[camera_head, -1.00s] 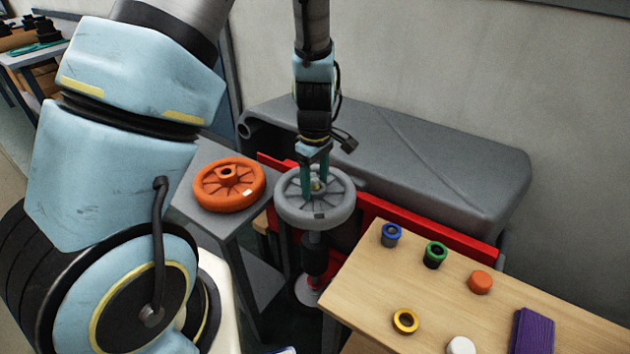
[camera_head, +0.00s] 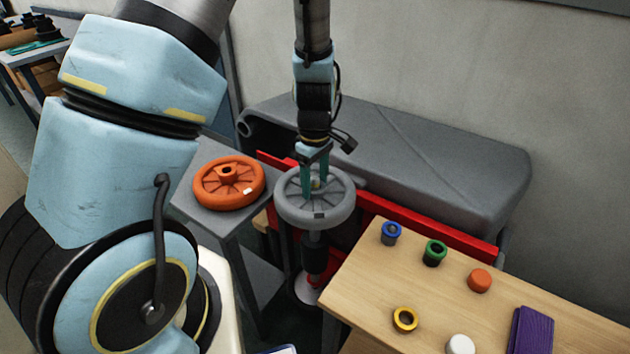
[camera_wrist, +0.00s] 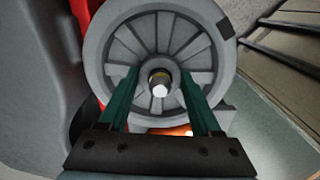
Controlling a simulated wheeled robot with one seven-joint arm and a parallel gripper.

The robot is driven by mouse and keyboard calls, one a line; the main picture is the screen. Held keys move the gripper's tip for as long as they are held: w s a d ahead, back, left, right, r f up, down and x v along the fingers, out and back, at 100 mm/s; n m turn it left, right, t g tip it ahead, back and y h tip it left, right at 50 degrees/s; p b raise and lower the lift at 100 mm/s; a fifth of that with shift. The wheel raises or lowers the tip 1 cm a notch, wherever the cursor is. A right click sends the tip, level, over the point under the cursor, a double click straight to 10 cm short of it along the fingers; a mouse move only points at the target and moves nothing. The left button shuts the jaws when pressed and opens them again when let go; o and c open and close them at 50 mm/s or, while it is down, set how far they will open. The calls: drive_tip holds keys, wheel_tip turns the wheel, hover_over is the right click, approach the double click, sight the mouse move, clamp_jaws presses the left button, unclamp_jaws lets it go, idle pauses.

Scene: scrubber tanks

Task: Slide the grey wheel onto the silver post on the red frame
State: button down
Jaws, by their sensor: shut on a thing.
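The grey wheel (camera_head: 334,208) lies flat, hub up, over the red frame (camera_head: 433,226). It also fills the middle of the wrist view (camera_wrist: 110,80). My gripper (camera_head: 315,186) points down at the wheel from above, its green fingers shut on the wheel near the hub. In the wrist view my gripper (camera_wrist: 158,92) has a finger on either side of the hub. A bright silver post tip (camera_wrist: 159,82) shows in the hub hole. A grey shaft with a black part stands below the wheel. How far the wheel sits down the post is hidden.
An orange wheel (camera_head: 207,190) rests on a grey stand (camera_head: 190,215) at left. A large grey tank (camera_head: 440,165) lies behind the frame.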

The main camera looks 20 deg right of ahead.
unclamp_jaws()
drive_tip(key=shift+r, duration=0.15)
idle(0.7)
drive_tip(key=shift+r+p, duration=1.3)
drive_tip(key=shift+p, duration=0.15)
drive_tip(key=shift+r, duration=0.2)
wheel_tip(320, 180, up, 7)
drive_tip(key=p, duration=0.6)
drive_tip(key=shift+f, duration=0.1)
